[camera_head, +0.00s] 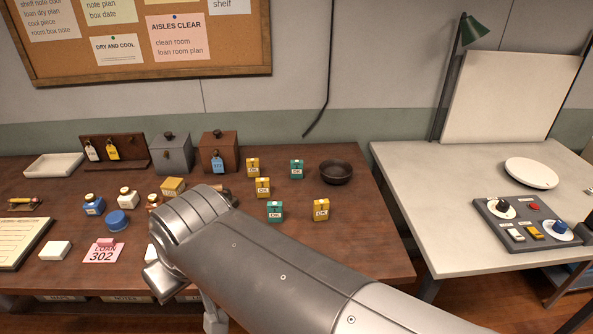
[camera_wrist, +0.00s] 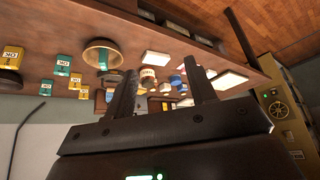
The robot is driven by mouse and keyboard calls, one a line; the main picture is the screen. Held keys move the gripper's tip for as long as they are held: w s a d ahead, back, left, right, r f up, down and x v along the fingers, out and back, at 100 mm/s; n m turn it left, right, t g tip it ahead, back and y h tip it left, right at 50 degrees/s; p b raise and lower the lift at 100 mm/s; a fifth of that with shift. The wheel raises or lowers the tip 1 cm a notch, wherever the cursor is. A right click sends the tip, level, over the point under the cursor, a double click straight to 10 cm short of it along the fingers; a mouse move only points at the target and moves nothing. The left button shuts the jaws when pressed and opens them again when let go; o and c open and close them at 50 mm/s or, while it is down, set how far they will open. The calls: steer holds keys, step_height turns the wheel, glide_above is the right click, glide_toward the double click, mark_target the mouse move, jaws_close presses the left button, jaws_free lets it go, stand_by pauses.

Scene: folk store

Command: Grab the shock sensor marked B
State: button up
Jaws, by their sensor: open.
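Several small yellow and teal boxes with white labels stand on the right part of the brown table. They include a back yellow box (camera_head: 252,168), a back teal box (camera_head: 297,169), a middle yellow box (camera_head: 262,188), a front teal box (camera_head: 275,212) and a front yellow box (camera_head: 321,210). Their labels seem to read "OK"; I cannot make out a B on any. In the wrist view, a teal box (camera_wrist: 62,65) and a yellow box (camera_wrist: 75,85) show left of my gripper (camera_wrist: 158,78). My gripper is open and empty, apart from these boxes; my arm mostly hides it in the head view.
A dark bowl (camera_head: 336,172) stands right of the boxes. Blue and white jars, a blue round lid (camera_head: 117,220) and a pink "LOAN 302" card (camera_head: 102,252) lie left of my arm. A pale table (camera_head: 440,190) with a control panel (camera_head: 527,221) stands right, across a gap.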

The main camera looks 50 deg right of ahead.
steer(key=o, duration=0.3)
steer(key=shift+o, duration=0.2)
steer(key=w+d+r+m, duration=0.3)
steer(key=w+d, duration=0.5)
steer(key=w, duration=0.3)
steer(key=m+g+h, duration=0.3)
steer(key=m, duration=0.4)
glide_above(297, 168)
steer(key=a, duration=0.2)
step_height(297, 168, down, 15)
steer(key=x, duration=0.7)
steer(key=s+x, duration=0.1)
steer(key=x, duration=0.2)
steer(key=shift+d+f, duration=0.3)
steer(key=shift+f, duration=0.15)
